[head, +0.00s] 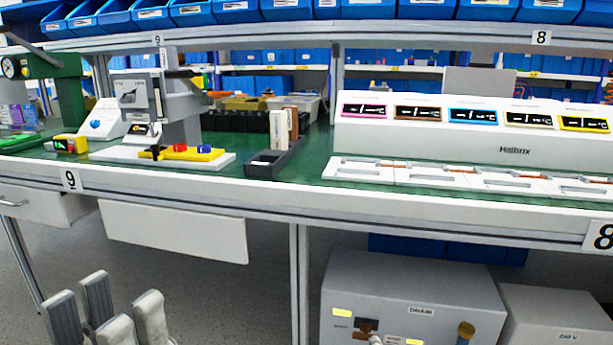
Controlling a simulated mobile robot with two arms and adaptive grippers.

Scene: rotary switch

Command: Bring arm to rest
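My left gripper (107,308) shows at the bottom left, with its grey fingers pointing up and spread apart. Nothing is between the fingers, and it is well clear of the bench. The lower part of this gripper and its arm are cut off by the picture edge. My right gripper is not in view. A grey box (425,292) stands under the bench, with a dark and reddish switch (367,327) and a brass-coloured knob (465,330) on its front. The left gripper is far to the left of this box and touches nothing visible.
The green-topped bench (300,172) crosses the view. It bears a press (165,110), a small dark tray (275,160) and a white unit with several displays (480,125). A white panel (175,230) hangs under its edge. A second grey box (560,315) stands right. Floor at left is clear.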

